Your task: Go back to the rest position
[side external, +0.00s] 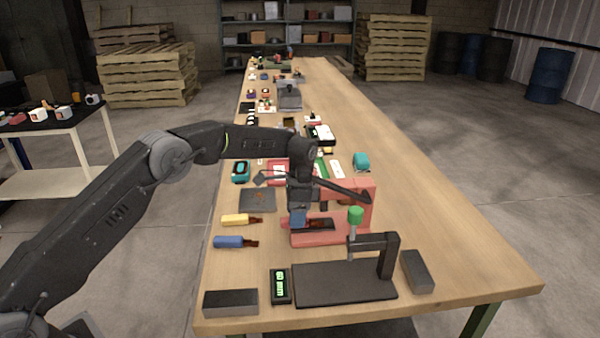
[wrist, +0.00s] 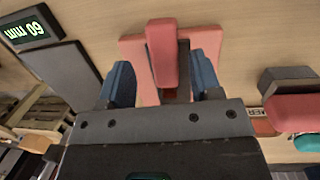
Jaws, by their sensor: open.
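My gripper (side external: 298,218) points down above the left part of a pink stand (side external: 355,230) on the long wooden table. Its blue fingers are spread apart in the wrist view (wrist: 162,82), and nothing shows gripped between them. The pink stand (wrist: 208,42) shows beyond and between the fingers there. A dark piece (side external: 318,224) lies on the stand's base, close to the fingertips. Whether the fingers touch it, I cannot tell. My arm reaches in from the left, bent at the elbow.
Yellow (side external: 236,220) and blue (side external: 230,242) handled tools lie left. Many small items run down the table (side external: 450,240); its right side is clear.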

